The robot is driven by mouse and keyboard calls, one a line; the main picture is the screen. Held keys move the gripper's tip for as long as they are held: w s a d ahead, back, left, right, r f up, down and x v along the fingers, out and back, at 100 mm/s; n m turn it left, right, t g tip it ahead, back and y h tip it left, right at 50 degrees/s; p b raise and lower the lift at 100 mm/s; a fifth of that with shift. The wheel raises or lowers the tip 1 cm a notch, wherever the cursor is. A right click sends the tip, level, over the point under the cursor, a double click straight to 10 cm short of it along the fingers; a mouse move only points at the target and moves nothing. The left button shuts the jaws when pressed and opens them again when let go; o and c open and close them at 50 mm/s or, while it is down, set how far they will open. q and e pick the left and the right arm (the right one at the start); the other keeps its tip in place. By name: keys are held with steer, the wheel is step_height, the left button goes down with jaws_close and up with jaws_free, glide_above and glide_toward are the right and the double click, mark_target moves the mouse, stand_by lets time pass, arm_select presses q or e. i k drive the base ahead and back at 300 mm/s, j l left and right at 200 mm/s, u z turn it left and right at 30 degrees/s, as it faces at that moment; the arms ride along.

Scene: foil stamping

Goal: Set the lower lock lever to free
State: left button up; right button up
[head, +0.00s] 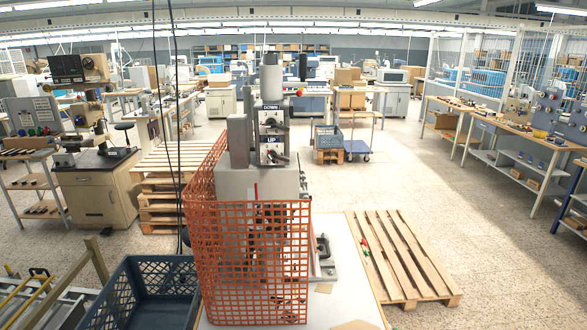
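A grey stamping machine (240,184) stands at the middle of the head view, on a pale table. Its upright front plate carries a sign reading DOWN (271,107) and, below it, a sign reading UP (271,139). A dark upper lever (273,122) sits under the DOWN sign. A dark lower lever (276,157) sits under the UP sign and appears to lie roughly level. The levers are too small to read their lock settings. Neither of my grippers is in view.
An orange mesh guard (255,312) wraps the machine's lower front and left side, below the levers. A blue crate (150,290) stands at the left. A wooden pallet (402,255) lies at the right. Open floor (500,260) lies beyond it.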

mark_target(280, 158)
steer(key=k+u, duration=0.15)
steer(key=u, duration=0.2)
steer(key=k+u, duration=0.15)
steer(key=u, duration=0.2)
steer(key=k+j+u, duration=0.1)
steer(key=u, duration=0.25)
steer(key=l+u, duration=0.2)
steer(key=l, duration=0.45)
steer(key=l+u, duration=0.2)
steer(key=l, duration=0.45)
steer(key=l+u, duration=0.2)
steer(key=l, duration=0.45)
steer(key=k+l+u, duration=0.1)
steer(key=l+u, duration=0.15)
steer(key=l, duration=0.4)
